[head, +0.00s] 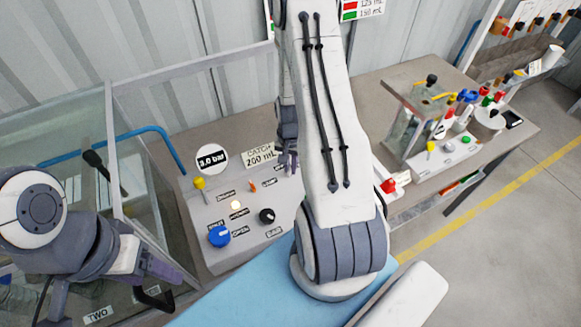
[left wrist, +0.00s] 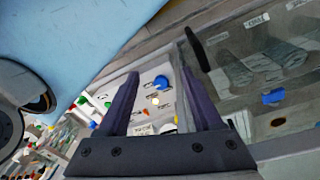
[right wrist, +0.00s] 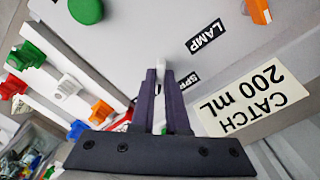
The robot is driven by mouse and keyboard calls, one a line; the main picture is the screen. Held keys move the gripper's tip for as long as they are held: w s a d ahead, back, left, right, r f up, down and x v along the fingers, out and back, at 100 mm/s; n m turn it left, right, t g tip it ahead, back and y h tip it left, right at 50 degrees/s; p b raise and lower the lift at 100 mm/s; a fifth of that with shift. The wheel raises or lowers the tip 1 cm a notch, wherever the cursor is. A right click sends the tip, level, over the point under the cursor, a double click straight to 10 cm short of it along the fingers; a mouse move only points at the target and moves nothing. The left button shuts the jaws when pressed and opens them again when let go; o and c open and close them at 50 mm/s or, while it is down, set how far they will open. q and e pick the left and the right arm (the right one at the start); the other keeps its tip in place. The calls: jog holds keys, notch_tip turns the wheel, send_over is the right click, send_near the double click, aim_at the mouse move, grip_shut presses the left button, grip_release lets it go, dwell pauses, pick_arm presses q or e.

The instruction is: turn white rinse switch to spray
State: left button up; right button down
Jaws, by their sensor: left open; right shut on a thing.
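My right gripper (right wrist: 163,72) is shut on a small white switch (right wrist: 160,63) at its fingertips, at the panel. Most of the switch is hidden between the fingers. A black label (right wrist: 188,80), partly covered by a finger and seeming to begin "SPR", lies beside it. In the head view the right gripper (head: 287,160) is at the panel's far right side, partly hidden by my arm, and the switch cannot be made out. My left gripper (left wrist: 160,78) is open and empty, and in the head view (head: 164,280) it is off the panel's left side.
The grey panel (head: 205,258) carries a blue knob (head: 219,236), a black knob (head: 266,216), a yellow switch (head: 198,183) and an orange switch (head: 252,186). A "CATCH 200 mL" card (right wrist: 243,101) stands beside the right gripper. A glass-walled tank (head: 110,90) is at left.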

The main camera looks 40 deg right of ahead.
jog(key=n+b, duration=0.1)
jog(key=n, duration=0.3)
jog(key=shift+n, duration=0.3)
jog(key=n+b, duration=0.1)
jog(key=n, duration=0.3)
dwell(0.3)
jog(key=c, duration=0.9)
grip_release()
jog(key=shift+r, duration=0.6)
jog(key=shift+r+b, duration=1.05)
jog(key=shift+r, duration=3.65)
